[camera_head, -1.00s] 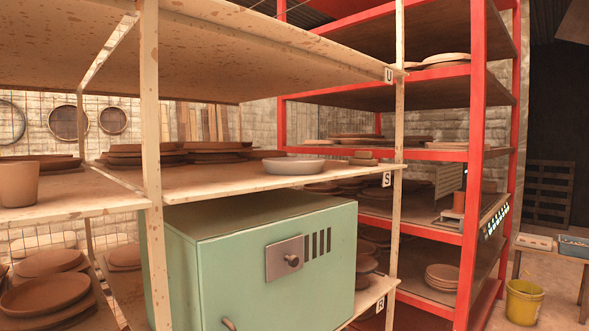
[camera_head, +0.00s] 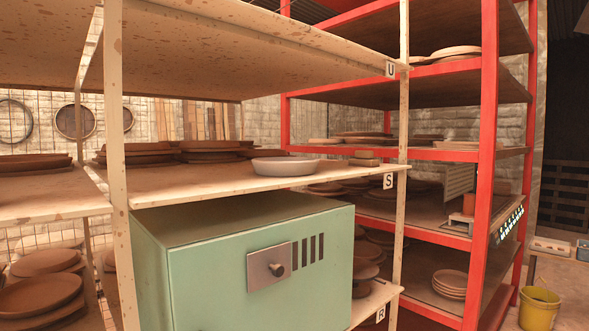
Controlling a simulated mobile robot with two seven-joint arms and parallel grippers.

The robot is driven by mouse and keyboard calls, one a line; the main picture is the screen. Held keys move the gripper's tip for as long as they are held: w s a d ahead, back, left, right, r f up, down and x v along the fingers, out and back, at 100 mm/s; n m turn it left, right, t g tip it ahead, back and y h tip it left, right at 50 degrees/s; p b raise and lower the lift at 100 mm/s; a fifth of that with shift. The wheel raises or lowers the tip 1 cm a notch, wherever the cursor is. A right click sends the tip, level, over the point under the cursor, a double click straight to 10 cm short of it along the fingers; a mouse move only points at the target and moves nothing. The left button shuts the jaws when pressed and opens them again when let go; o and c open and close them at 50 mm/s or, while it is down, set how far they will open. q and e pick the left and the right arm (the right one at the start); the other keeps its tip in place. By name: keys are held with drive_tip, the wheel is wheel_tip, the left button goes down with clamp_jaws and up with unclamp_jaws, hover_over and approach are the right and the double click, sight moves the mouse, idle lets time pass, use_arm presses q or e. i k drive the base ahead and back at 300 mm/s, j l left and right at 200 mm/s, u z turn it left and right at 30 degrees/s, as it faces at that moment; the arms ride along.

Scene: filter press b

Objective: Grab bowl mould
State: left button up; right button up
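A pale grey-white shallow bowl (camera_head: 286,166), which looks like the bowl mould, sits upright near the front edge of the middle wooden shelf (camera_head: 240,184), left of the tag S. Nothing stands directly in front of it. Neither of my grippers is in view.
Brown stacked plates (camera_head: 140,154) lie left of the bowl on the same shelf. A green metal cabinet (camera_head: 245,250) stands below. A wooden post (camera_head: 115,180) rises at the left, and the upper shelf (camera_head: 250,55) hangs overhead. A red rack (camera_head: 484,170) and yellow bucket (camera_head: 539,308) are at right.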

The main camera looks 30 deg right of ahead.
sight(275, 167)
drive_tip(key=i+l, duration=0.15)
drive_tip(key=l, duration=1.05)
drive_tip(key=i+l+u, duration=0.15)
drive_tip(key=l, duration=2.3)
drive_tip(key=i+u, duration=0.05)
drive_tip(key=i, duration=0.05)
